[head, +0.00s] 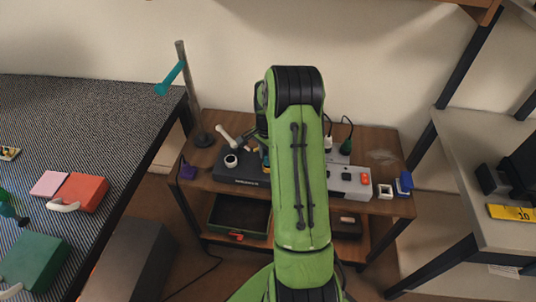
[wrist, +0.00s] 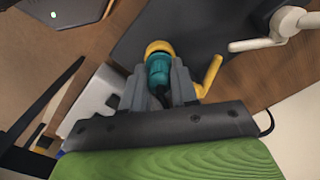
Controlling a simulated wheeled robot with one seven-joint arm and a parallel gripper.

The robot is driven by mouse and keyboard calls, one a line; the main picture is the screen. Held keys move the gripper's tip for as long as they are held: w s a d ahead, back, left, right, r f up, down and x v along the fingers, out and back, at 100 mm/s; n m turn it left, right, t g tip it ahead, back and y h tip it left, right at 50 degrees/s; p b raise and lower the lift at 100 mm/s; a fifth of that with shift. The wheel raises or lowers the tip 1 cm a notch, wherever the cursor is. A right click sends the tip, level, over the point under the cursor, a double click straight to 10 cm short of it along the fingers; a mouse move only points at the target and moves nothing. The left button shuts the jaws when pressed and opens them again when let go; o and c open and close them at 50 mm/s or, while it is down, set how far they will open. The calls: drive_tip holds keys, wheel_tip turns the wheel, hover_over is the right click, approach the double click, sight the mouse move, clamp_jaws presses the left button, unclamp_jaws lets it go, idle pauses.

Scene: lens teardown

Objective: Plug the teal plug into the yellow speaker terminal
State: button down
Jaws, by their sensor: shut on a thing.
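In the wrist view my gripper (wrist: 158,90) is shut on the teal plug (wrist: 158,70), with a grey finger on each side of it. The plug's far end meets the round yellow terminal (wrist: 159,47), and the two look in line. I cannot tell how deep the plug sits in it. A dark cord leaves the plug's near end between the fingers. The terminal is at a dark box, whose surface (wrist: 195,28) shows beyond. In the head view this dark box (head: 240,180) stands on the wooden desk, and my green arm hides the gripper and plug.
A bent yellow rod (wrist: 210,75) stands close to the right finger. A pale-handled tool (wrist: 272,32) is at the upper right. On the desk (head: 385,147), a power strip (head: 348,182) with plugs lies right of my arm, and a grey pole (head: 190,95) stands at the left.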

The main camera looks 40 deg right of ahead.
drive_tip(key=shift+f+b, duration=0.3)
drive_tip(key=shift+f, duration=0.2)
idle(0.3)
drive_tip(key=c, duration=0.8)
unclamp_jaws()
drive_tip(key=shift+r, duration=0.1)
wheel_tip(320, 180, up, 16)
drive_tip(key=p, duration=0.5)
drive_tip(key=shift+f, duration=0.2)
